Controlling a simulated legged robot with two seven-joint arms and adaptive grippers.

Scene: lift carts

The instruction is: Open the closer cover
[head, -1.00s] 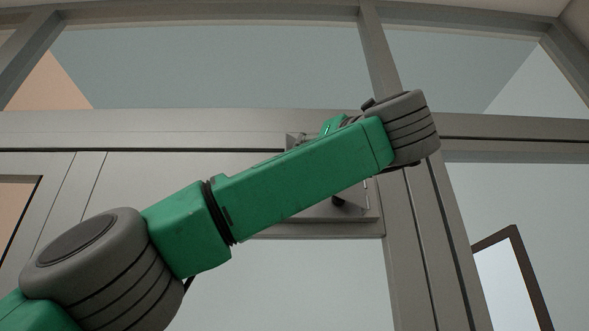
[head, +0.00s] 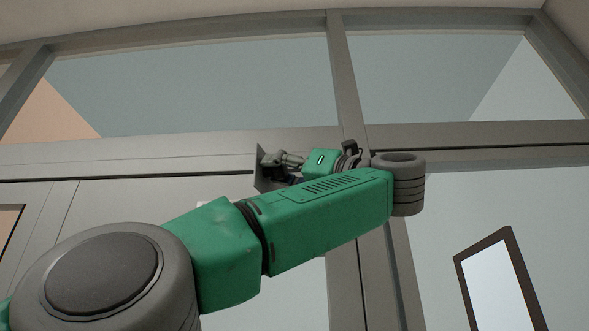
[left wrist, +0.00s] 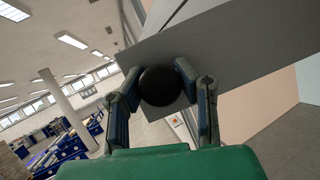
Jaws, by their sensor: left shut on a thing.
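The closer cover shows as a grey plate (head: 262,172) at the door's top rail in the head view, seen partly edge-on and partly hidden by my left arm. In the left wrist view the cover (left wrist: 235,50) is a broad, flat grey panel slanting across the top. A round black knob (left wrist: 159,86) is on it. My left gripper (left wrist: 160,82) has its two fingers on either side of the knob and is shut on it. In the head view my left gripper (head: 290,161) is at the cover, small and partly hidden. My right gripper is in neither view.
The grey door frame (head: 345,90) with glass panes surrounds the cover. A dark-framed panel (head: 503,280) shows at the lower right. In the left wrist view a hall opens at left, with a pillar (left wrist: 62,100) and blue equipment (left wrist: 60,145).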

